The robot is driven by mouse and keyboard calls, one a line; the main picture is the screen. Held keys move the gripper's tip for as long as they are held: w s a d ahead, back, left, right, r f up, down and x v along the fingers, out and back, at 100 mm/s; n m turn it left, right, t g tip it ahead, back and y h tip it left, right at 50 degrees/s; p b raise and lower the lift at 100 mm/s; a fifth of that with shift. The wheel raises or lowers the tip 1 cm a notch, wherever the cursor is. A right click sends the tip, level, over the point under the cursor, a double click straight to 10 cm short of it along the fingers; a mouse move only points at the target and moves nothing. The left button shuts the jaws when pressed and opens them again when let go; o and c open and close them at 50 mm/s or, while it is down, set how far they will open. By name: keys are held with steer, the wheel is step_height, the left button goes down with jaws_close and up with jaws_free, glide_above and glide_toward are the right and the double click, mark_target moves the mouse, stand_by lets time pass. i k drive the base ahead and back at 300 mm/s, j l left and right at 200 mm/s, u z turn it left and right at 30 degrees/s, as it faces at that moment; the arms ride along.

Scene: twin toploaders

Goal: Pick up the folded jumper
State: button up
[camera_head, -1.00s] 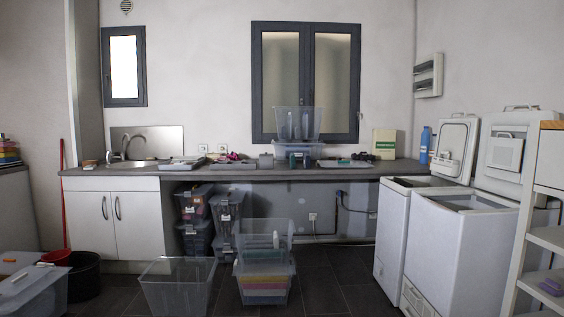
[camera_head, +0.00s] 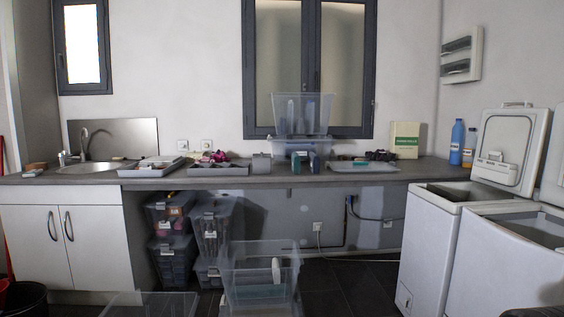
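I cannot make out a folded jumper for certain. A crumpled pink-purple cloth-like item (camera_head: 214,157) lies on the counter, left of the middle. A small dark bundle (camera_head: 381,156) lies on the counter further right, too small to identify. My gripper is not in view. The inside of the two open toploaders is mostly hidden from this angle.
The long grey counter (camera_head: 345,177) runs along the back wall. Two white toploaders, the nearer (camera_head: 500,262) and the farther (camera_head: 428,240), stand open at right. Clear bins (camera_head: 262,280) stand on the floor in front, with stacked boxes (camera_head: 170,245) under the counter.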

mark_target(295, 162)
steer(key=i+u, duration=0.2)
steer(key=i, duration=1.25)
